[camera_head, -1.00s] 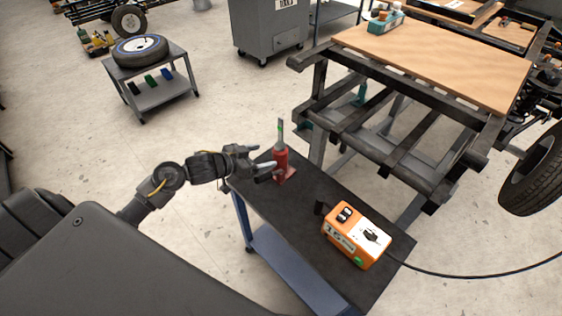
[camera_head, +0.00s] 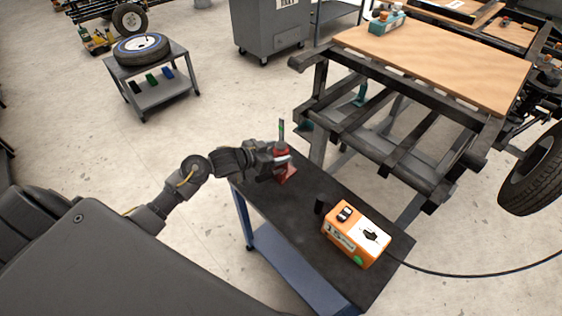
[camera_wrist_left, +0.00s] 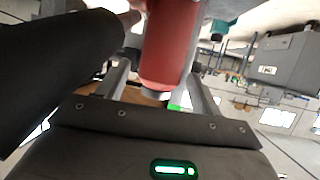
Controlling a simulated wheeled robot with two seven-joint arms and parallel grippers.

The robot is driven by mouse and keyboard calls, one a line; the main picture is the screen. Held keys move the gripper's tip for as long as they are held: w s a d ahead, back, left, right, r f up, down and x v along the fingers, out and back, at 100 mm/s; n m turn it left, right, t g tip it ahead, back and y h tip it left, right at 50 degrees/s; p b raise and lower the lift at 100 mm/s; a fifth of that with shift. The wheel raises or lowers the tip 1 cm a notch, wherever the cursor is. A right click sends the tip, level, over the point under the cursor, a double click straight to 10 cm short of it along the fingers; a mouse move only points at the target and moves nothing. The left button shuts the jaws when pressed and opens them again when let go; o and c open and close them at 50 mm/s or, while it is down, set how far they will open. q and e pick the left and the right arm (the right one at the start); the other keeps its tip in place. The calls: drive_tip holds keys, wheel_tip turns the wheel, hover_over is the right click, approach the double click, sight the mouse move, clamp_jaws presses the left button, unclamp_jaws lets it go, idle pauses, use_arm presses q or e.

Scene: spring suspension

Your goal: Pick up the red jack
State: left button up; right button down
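The red jack (camera_head: 287,173) stands upright on the far-left end of the dark-topped cart. Its grey upper shaft and green mark rise above my left gripper (camera_head: 280,158). The gripper reaches in from the left at the height of the jack's body and hides part of it. In the left wrist view the red body (camera_wrist_left: 167,45) lies between the two fingers (camera_wrist_left: 160,85). The fingers look spread around it, with a gap showing at the left finger. My right gripper is not in view.
An orange control box (camera_head: 355,236) with a black cable sits on the near half of the cart (camera_head: 300,225). A dark metal frame with a wooden top (camera_head: 440,60) stands close behind the cart. A smaller cart with a tyre (camera_head: 140,49) is at the far left.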

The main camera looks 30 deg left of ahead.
use_arm(q)
clamp_jaws()
drive_tip(key=shift+w+r, duration=0.15)
drive_tip(key=shift+r, duration=0.05)
idle(0.3)
drive_tip(key=shift+r, duration=0.1)
